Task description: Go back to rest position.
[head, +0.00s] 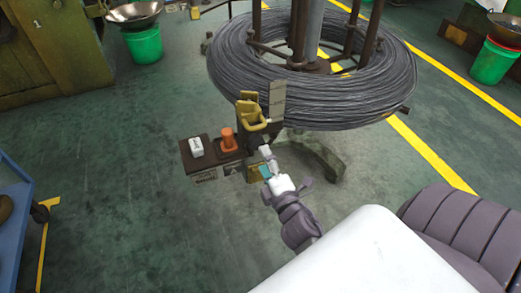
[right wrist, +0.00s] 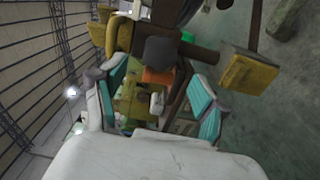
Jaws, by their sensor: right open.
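My right gripper (head: 267,162) is out in front of me, close to the right end of a dark control panel (head: 212,158). In the right wrist view its two teal-padded fingers (right wrist: 158,98) are spread apart with nothing gripped between them. The panel carries a white box-like piece (head: 196,147) and an orange piece (head: 228,140). A yellow bracket (head: 252,116) stands at the panel's right end, just beyond the gripper. I cannot tell whether the gripper touches the panel. My left gripper is not in view.
A large coil of grey wire (head: 240,75) on a stand is behind the panel. A blue cart (head: 14,215) is at the left edge. Green buckets (head: 145,45) stand farther back. The green floor (head: 130,220) at front left is clear.

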